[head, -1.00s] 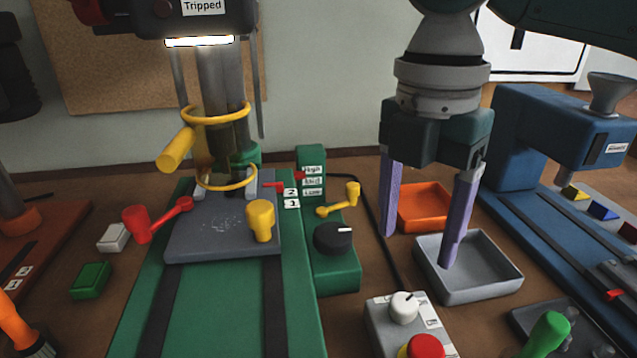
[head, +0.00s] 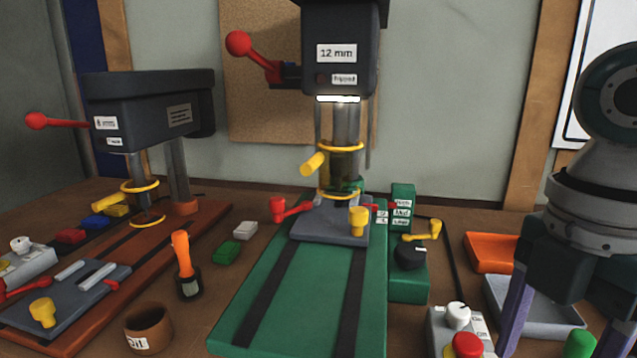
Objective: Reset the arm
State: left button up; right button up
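My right gripper (head: 562,330) is at the right edge of the head view. Its two purple fingers are spread apart, with nothing seen between them. It hangs in front of a grey tray (head: 530,318) and hides part of it. The fingertips are cut off by the bottom of the view. My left gripper is not in view.
A green drill press (head: 240,335) labelled 12 mm stands in the middle, with red and yellow handles. Another press (head: 150,100) is at left. A brown cup (head: 149,325), an orange-handled tool (head: 183,255), an orange tray (head: 485,252) and a control box (head: 440,330) lie around.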

jog(key=s+a+f+m+t+y+p, duration=0.1)
jog(key=s+a+f+m+t+y, duration=0.15)
jog(key=s+a+m, duration=0.55)
jog(key=s+d+m+t+h+p, duration=0.25)
jog(key=s+d+m, duration=0.45)
jog(key=m, duration=0.5)
pick_arm(q)
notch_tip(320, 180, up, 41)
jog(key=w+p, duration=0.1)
jog(key=p, duration=3.6)
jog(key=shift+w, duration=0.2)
pick_arm(e)
notch_tip(320, 180, up, 38)
jog(key=g, duration=0.1)
jog(key=shift+w, duration=0.15)
jog(key=shift+a+f, duration=0.1)
jog(key=shift+f, duration=0.05)
